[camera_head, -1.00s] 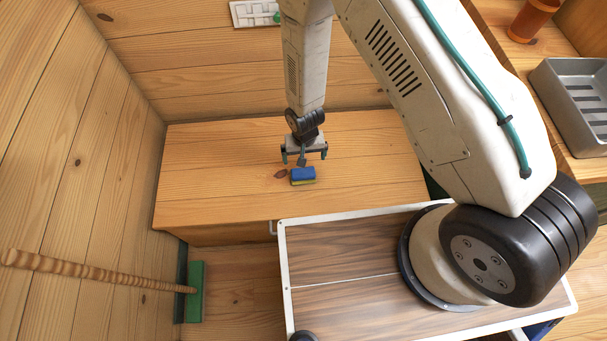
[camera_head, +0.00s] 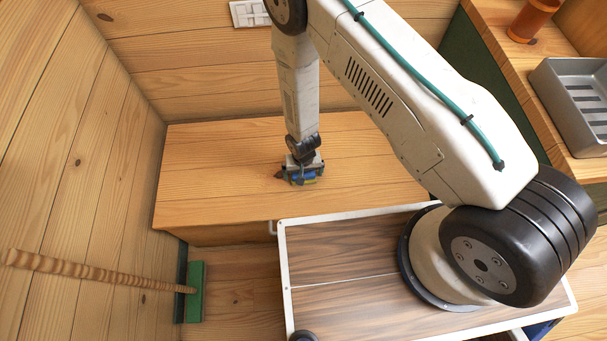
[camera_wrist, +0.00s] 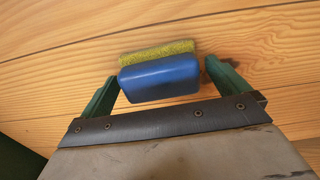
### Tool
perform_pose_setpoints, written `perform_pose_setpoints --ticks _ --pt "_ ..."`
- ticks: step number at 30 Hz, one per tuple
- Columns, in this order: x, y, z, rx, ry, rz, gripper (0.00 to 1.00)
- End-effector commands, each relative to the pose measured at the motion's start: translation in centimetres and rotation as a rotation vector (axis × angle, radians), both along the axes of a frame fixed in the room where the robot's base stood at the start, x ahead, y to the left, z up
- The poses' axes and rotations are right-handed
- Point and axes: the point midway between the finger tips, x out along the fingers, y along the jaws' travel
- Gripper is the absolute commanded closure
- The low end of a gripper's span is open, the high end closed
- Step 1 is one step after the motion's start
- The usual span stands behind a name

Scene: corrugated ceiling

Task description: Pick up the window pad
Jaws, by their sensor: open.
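The window pad has a blue body and a rough yellow-green layer. In the wrist view the window pad (camera_wrist: 160,78) lies on the wooden surface between the two green fingers of my gripper (camera_wrist: 160,88). The fingers are open, one on each side of the pad, with a gap on the left and on the right. In the head view my gripper (camera_head: 303,180) is low over the wooden cabinet top, and it partly hides the pad.
The wooden cabinet top (camera_head: 220,170) is otherwise clear around the pad. A wooden wall with a white switch plate (camera_head: 249,13) stands behind it. A green broom (camera_head: 196,290) leans at the left. A grey sink (camera_head: 580,100) and an orange-brown cup (camera_head: 532,20) are at the right.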

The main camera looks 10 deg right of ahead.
Motion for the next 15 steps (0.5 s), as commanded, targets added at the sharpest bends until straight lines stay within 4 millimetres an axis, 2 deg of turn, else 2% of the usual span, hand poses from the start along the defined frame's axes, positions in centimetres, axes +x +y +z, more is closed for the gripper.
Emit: perform_pose_setpoints --ticks 1,5,6,15 --pt "-0.01 -0.01 0.01 0.000 0.000 0.000 0.00" --pt "-0.02 -0.01 0.02 0.000 0.000 0.000 0.36" --pt "-0.02 -0.01 0.02 0.000 0.000 0.000 0.41" --pt "-0.02 0.00 0.11 0.000 0.000 0.000 0.41"
